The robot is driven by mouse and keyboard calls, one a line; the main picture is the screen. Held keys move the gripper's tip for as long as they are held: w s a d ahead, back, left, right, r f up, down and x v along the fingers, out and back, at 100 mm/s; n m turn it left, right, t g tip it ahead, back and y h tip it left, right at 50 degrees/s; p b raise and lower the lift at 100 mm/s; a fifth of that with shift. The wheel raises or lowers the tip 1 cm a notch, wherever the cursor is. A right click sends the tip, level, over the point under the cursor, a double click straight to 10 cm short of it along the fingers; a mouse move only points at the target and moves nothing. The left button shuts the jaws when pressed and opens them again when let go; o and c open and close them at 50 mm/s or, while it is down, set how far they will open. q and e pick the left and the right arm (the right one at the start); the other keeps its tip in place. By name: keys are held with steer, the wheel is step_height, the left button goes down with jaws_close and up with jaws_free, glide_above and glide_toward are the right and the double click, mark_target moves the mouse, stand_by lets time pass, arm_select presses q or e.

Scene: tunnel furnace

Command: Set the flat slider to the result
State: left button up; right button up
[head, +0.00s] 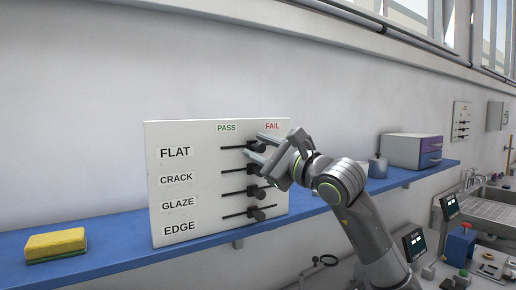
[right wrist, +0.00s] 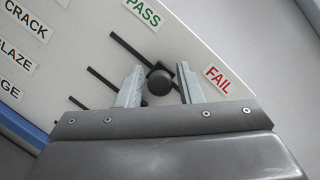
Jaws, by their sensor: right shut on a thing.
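A white panel (head: 205,135) stands on the blue shelf, with rows marked FLAT, CRACK, GLAZE and EDGE. Green PASS (head: 227,128) and red FAIL (head: 272,126) labels are at its top. Each row has a dark rod with a knob. My right gripper (head: 257,146) is at the top row. In the right wrist view, the round dark flat slider knob (right wrist: 158,82) lies between the fingers of my right gripper (right wrist: 159,87), which is shut on it. The knob is towards the FAIL end of its rod. My left gripper is not in view.
The lower slider knobs (head: 253,190) sit close below my right gripper. A yellow sponge (head: 56,243) lies on the blue shelf (head: 112,248) at the left. A grey and purple box (head: 410,150) stands on the shelf at the right. The wall above is clear.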

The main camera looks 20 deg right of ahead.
steer(key=shift+s+a+b, duration=0.2)
steer(key=shift+a+b, duration=0.1)
steer(key=shift+a, duration=1.15)
steer(key=shift+s+a+b, duration=0.2)
steer(key=shift+a+b, duration=0.05)
steer(key=shift+a, duration=1.2)
steer(key=o, duration=1.4)
steer(key=shift+s+d+f+b, duration=0.25)
steer(key=shift+s+b, duration=0.2)
steer(key=b, duration=0.4)
glide_toward(224, 145)
steer(key=s, duration=0.1)
steer(key=shift+d, duration=0.25)
